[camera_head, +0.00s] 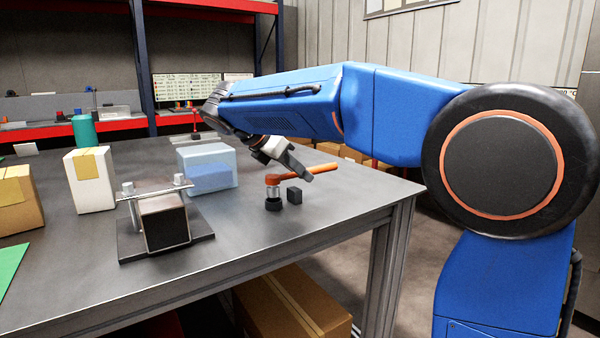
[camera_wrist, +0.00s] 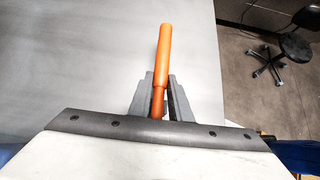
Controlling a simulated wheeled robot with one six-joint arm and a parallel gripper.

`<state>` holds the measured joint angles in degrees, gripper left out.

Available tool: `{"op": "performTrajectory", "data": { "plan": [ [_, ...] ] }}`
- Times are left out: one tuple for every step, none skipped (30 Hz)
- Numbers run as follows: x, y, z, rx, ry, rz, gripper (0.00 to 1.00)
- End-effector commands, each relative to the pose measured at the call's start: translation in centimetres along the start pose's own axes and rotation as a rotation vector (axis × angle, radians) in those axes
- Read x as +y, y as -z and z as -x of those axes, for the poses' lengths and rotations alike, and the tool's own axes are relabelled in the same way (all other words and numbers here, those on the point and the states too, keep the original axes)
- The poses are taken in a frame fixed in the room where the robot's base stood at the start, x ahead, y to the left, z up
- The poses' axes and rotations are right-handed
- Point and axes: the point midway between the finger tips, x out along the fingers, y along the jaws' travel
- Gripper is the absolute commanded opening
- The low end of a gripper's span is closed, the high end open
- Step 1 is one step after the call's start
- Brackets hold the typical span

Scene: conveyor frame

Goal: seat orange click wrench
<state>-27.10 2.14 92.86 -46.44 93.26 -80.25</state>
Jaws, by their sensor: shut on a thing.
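The orange click wrench (camera_head: 318,171) is near the right part of the grey table (camera_head: 330,205). Its silver head (camera_head: 273,188) points down over a small black round piece (camera_head: 273,204); I cannot tell whether they are joined or only touching. My gripper (camera_head: 305,175) is shut on the orange handle from above. In the wrist view the handle (camera_wrist: 164,55) runs up between the fingers of my gripper (camera_wrist: 160,98), and the wrench head is hidden. A small black block (camera_head: 294,195) stands just right of the round piece.
A fixture with metal posts and a box-shaped block (camera_head: 166,222) stands on a dark plate at the front left. A translucent blue box (camera_head: 207,166), a white carton (camera_head: 90,182) and a teal cylinder (camera_head: 84,131) stand behind. The table's right edge is close to the wrench.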

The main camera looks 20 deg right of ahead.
Motion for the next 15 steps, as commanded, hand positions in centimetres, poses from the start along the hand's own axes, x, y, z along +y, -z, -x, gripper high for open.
{"op": "performTrajectory", "data": {
  "plan": [
    [0.0,-0.03,0.02,0.0,0.0,-0.001,0.0],
    [0.0,-0.03,0.02,0.0,0.0,-0.001,0.0],
    [0.0,-0.03,0.02,0.0,0.0,-0.001,0.0],
    [-0.01,-0.02,0.01,0.0,0.0,0.0,0.0],
    [0.0,0.0,-0.01,0.0,0.0,0.0,0.0],
    [-0.01,0.03,-0.04,0.0,0.0,0.0,0.0],
    [0.0,0.06,-0.07,0.0,0.0,0.0,0.0],
    [0.0,0.1,-0.1,0.0,0.0,0.0,0.0],
    [0.0,0.16,-0.16,0.0,0.0,0.0,0.0],
    [0.0,0.21,-0.21,0.0,0.0,0.0,0.0],
    [0.0,0.26,-0.25,0.0,0.0,0.0,0.0],
    [0.0,0.32,-0.31,0.0,0.0,0.0,0.0],
    [0.0,0.38,-0.36,0.0,0.0,0.0,0.0],
    [0.0,0.42,-0.41,0.0,0.0,0.0,0.0],
    [0.0,0.49,-0.47,0.0,0.0,0.0,0.0]
  ]
}}
